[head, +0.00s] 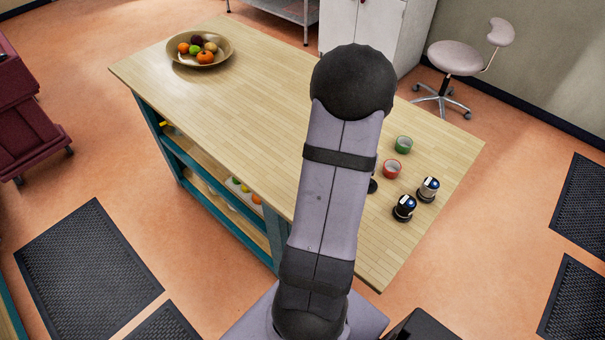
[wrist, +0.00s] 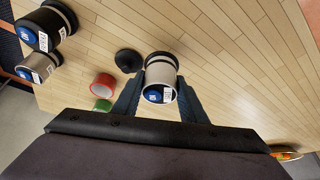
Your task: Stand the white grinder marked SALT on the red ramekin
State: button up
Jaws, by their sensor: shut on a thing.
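My gripper (wrist: 153,99) is shut on a white grinder (wrist: 159,77) with dark bands and a blue round mark on its near end. The lettering is too small to read. The held grinder and my gripper are hidden behind my arm in the head view. I cannot tell whether the grinder touches the tabletop. The red ramekin (head: 392,169) stands on the table, right of my arm, with its open top up. It also shows in the wrist view (wrist: 103,85), left of the held grinder and apart from it.
A green ramekin (head: 403,144) stands behind the red one. A black grinder (head: 404,208) and a silver-and-black grinder (head: 428,189) stand to the right. A dark round object (wrist: 128,60) lies beside the held grinder. A fruit bowl (head: 200,49) is far left; the tabletop between is clear.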

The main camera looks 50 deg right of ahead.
jog(key=s+d+r+m+g+p, duration=0.1)
jog(key=s+d+r+m, duration=0.15)
jog(key=s+d, duration=0.6)
jog(key=w+d+r, duration=0.2)
jog(key=d+r, duration=0.2)
jog(key=d, duration=0.2)
jog(key=shift+d, duration=0.35)
jog(key=shift+f+n, duration=0.15)
jog(key=shift+n, duration=0.1)
jog(key=shift+f+b, duration=1.95)
jog(key=shift+f, duration=0.85)
jog(key=shift+f+b, duration=0.5)
jog(key=shift+f, duration=0.1)
jog(key=o, duration=1)
jog(key=shift+a, duration=0.1)
